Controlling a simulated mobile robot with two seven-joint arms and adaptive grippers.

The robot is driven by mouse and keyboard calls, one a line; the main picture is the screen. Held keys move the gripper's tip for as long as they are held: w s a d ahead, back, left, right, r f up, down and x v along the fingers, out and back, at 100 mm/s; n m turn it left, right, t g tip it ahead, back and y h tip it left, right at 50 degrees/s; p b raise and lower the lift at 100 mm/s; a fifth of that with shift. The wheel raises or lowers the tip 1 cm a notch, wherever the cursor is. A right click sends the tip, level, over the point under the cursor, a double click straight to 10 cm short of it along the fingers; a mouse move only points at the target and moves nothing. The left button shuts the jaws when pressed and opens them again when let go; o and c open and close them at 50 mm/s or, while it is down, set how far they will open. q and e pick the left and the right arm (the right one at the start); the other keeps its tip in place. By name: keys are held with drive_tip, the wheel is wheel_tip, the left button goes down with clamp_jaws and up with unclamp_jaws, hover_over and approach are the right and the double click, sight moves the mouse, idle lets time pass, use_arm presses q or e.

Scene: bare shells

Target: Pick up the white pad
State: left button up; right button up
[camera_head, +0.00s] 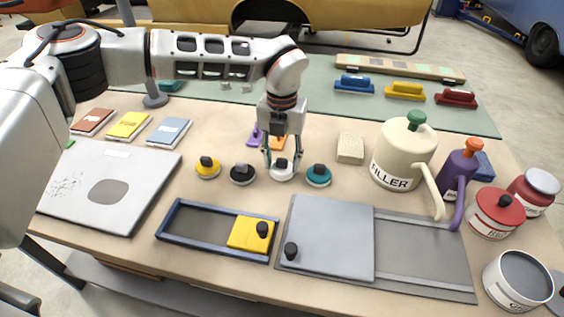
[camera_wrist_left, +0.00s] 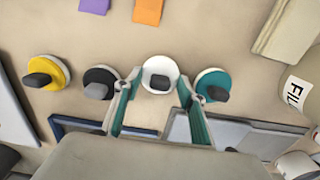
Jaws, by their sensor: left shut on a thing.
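The white pad (camera_head: 281,174) is round with a dark knob, in the row of round pads between the black pad (camera_head: 242,174) and the teal pad (camera_head: 318,175). My left gripper (camera_head: 281,158) points down over it and is shut on it, with the fingers at either side of the knob. In the left wrist view the white pad (camera_wrist_left: 160,66) shows beyond the fingertips (camera_wrist_left: 158,84). It looks level with its neighbours; I cannot tell if it is clear of the table. My right gripper is not in view.
A yellow pad (camera_head: 207,168) sits left of the black one. A blue-framed tray (camera_head: 185,246) and a grey sliding panel (camera_head: 328,236) lie in front. A cream block (camera_head: 350,149) and the filler can (camera_head: 403,152) stand to the right. Orange and purple pieces lie behind.

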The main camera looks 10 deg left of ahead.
sight(282, 159)
use_arm(q)
drive_tip(key=shift+r, duration=0.35)
clamp_jaws()
wheel_tip(282, 159, up, 19)
drive_tip(key=shift+p, duration=0.45)
